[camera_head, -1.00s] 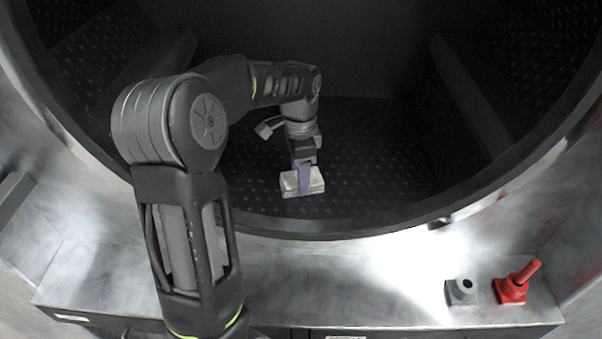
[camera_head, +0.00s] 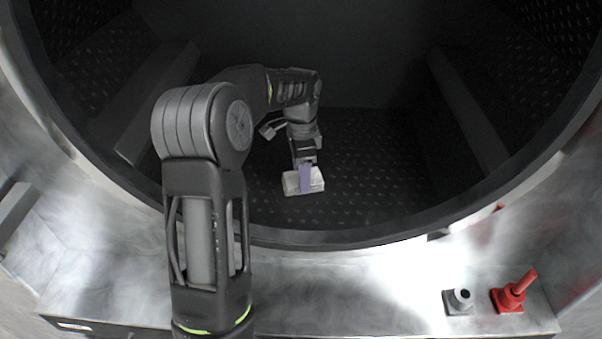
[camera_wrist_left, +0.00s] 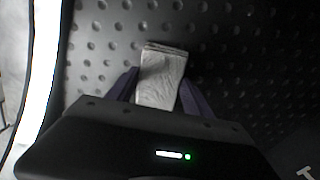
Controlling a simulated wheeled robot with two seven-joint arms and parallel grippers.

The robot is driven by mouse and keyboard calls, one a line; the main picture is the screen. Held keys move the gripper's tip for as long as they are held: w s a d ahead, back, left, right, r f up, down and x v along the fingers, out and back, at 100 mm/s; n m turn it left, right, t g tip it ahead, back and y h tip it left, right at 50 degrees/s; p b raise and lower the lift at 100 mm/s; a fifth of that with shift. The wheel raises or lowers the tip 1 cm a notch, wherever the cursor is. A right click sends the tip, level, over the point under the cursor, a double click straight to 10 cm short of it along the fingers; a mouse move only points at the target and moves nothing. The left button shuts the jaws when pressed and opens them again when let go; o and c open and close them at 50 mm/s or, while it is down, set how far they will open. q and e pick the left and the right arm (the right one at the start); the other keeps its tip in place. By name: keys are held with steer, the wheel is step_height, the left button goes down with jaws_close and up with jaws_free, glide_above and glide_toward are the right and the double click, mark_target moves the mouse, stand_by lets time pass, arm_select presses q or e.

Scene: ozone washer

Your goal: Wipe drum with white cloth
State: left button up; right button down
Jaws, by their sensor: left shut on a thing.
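The white cloth (camera_head: 292,183) is a folded pad inside the drum, low in the opening. My left gripper (camera_head: 305,180) reaches in through the opening and is shut on the cloth. In the left wrist view the cloth (camera_wrist_left: 160,80) sits between the two purple fingers of the gripper (camera_wrist_left: 160,92). The drum (camera_head: 360,160) is dark, with a dimpled inner wall that also shows in the left wrist view (camera_wrist_left: 230,50). The cloth is over or against this wall; I cannot tell whether it touches. My right gripper is not in view.
The drum's round rim (camera_head: 350,238) runs below my left arm. Raised dark ribs stand inside at the left (camera_head: 155,100) and right (camera_head: 470,110). On the metal ledge at the front right are a grey fitting (camera_head: 458,302) and a red-handled one (camera_head: 510,298).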

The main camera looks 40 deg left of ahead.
arm_select(q)
steer(key=shift+w+a+r+p, duration=0.15)
steer(key=shift+w+a+p, duration=0.6)
steer(key=shift+w, duration=0.25)
steer(key=shift+w+a, duration=0.4)
steer(key=shift+w, duration=0.1)
steer(key=shift+p, duration=0.35)
step_height(320, 180, up, 4)
steer(key=p, duration=0.3)
steer(key=shift+r, duration=0.9)
